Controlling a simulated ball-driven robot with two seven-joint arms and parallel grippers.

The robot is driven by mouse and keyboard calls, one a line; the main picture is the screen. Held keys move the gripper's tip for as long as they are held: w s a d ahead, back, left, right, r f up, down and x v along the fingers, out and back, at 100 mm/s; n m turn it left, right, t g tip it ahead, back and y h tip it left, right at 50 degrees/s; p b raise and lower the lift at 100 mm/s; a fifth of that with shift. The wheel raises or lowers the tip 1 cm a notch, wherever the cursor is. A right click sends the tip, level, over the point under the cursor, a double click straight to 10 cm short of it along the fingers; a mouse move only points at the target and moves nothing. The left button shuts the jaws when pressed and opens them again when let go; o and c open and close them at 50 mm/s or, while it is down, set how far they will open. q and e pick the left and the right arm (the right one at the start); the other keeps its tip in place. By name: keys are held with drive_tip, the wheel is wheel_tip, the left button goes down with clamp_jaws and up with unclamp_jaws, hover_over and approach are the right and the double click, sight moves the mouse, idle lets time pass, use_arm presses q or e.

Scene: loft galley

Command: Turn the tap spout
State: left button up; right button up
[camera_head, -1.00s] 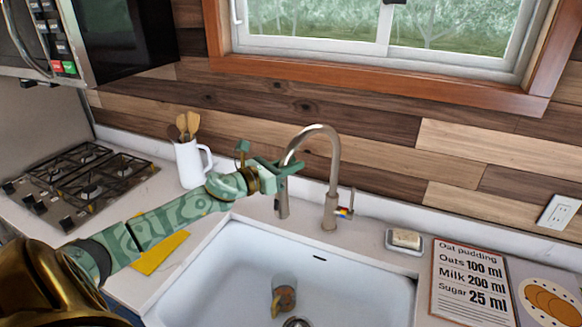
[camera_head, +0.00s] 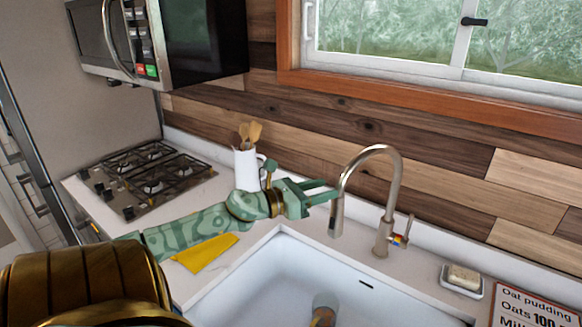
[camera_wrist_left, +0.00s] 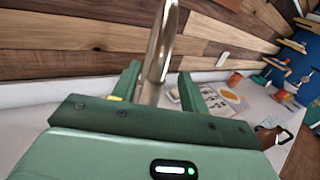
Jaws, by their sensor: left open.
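The tap is a brushed-metal gooseneck with a spout (camera_head: 337,214) that arches up from its base and hangs down over the back left of the sink. A side lever with a small coloured mark sits on the right of the tap's base. My left gripper (camera_head: 322,190), green, reaches in from the left at the spout's hanging end. In the left wrist view the spout (camera_wrist_left: 162,48) shows between the two parted fingers, with gaps beside it. I cannot tell whether either finger touches it. My right gripper is not in view.
The white sink (camera_head: 300,262) holds a mug (camera_head: 322,315), partly cut off. A white utensil jug (camera_head: 246,170) stands behind my left wrist. A yellow cloth (camera_head: 205,252) lies under the forearm. A soap dish (camera_head: 462,281) and recipe board (camera_head: 530,308) are at right; the gas hob (camera_head: 150,180) is at left.

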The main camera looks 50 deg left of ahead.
use_arm(q)
drive_tip(key=v, duration=0.8)
drive_tip(key=shift+b, duration=0.3)
drive_tip(key=shift+s+a, duration=0.1)
drive_tip(key=shift+s, duration=0.05)
